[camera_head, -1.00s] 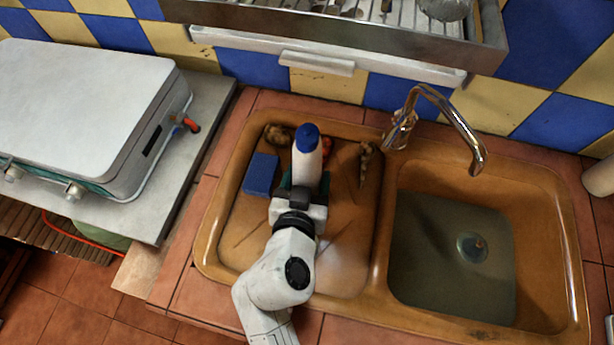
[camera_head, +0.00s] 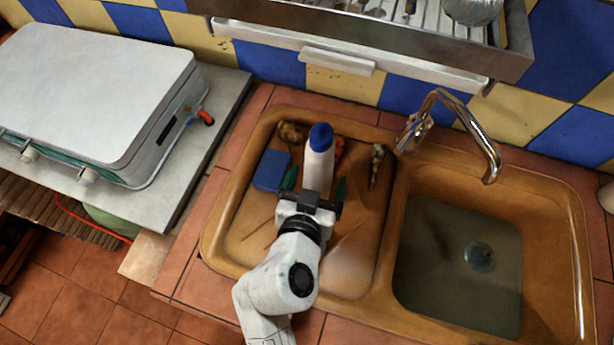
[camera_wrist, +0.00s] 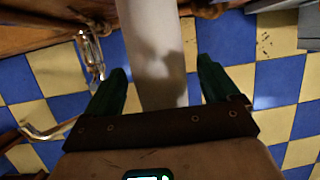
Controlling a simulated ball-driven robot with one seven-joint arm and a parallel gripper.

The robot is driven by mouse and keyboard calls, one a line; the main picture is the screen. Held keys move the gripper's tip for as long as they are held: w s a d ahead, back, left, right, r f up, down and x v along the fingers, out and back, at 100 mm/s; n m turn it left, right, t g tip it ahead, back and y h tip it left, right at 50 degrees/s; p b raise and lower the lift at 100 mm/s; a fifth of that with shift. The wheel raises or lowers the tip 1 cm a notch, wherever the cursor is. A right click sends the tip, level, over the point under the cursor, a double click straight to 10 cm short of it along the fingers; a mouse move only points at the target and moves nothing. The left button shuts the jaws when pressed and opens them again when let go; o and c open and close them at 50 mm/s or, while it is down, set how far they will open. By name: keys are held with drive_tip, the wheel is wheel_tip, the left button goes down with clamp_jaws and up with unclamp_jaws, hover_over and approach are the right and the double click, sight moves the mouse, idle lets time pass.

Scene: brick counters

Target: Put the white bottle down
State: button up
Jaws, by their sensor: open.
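The white bottle (camera_head: 319,172) with a blue cap stands on the drainboard of the brown sink (camera_head: 226,231). My gripper (camera_head: 314,191) is at the near side of the bottle, with its green fingers spread apart. In the wrist view the white bottle (camera_wrist: 153,50) lies between the two open fingers (camera_wrist: 160,88), with a gap visible on each side. The lower part of the bottle is partly hidden by my gripper in the head view.
A blue sponge (camera_head: 271,170) lies just left of the bottle. A brown item (camera_head: 292,132) and a red item (camera_head: 339,147) lie behind it, and a brush-like item (camera_head: 377,165) lies right. The faucet (camera_head: 448,108) and basin (camera_head: 462,262) are further right.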

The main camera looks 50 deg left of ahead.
drive_tip(key=b+v, duration=0.2)
drive_tip(key=v, duration=0.8)
drive_tip(key=shift+s+d, duration=0.2)
drive_tip(key=shift+s, duration=0.1)
drive_tip(key=shift+r, duration=0.1)
